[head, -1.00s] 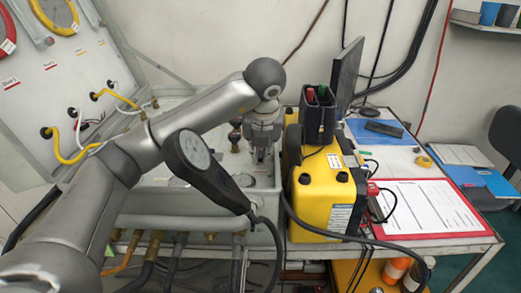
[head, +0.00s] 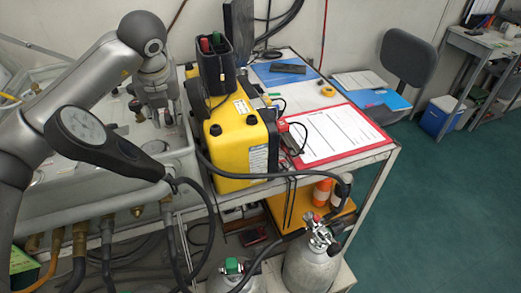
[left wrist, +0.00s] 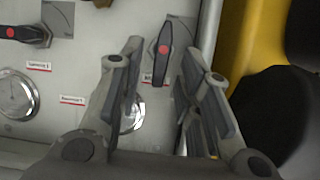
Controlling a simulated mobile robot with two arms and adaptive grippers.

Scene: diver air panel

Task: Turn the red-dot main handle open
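In the left wrist view, a black handle with a red dot (left wrist: 163,49) stands nearly upright in the picture on the pale panel (left wrist: 90,60). Its label is partly hidden by a finger. My left gripper (left wrist: 163,55) is open, its two fingers apart with the handle between and just beyond their tips in the picture. I cannot tell whether they touch it. A second red-dot handle (left wrist: 22,34) lies sideways at the upper left. In the head view my left gripper (head: 158,112) points down into the grey panel case (head: 182,160); the handle is not discernible there. My right gripper is not in view.
A yellow unit (head: 236,140) stands close right of the case. Gas cylinders (head: 307,268) stand below the table. The floor (head: 430,190) at right is clear.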

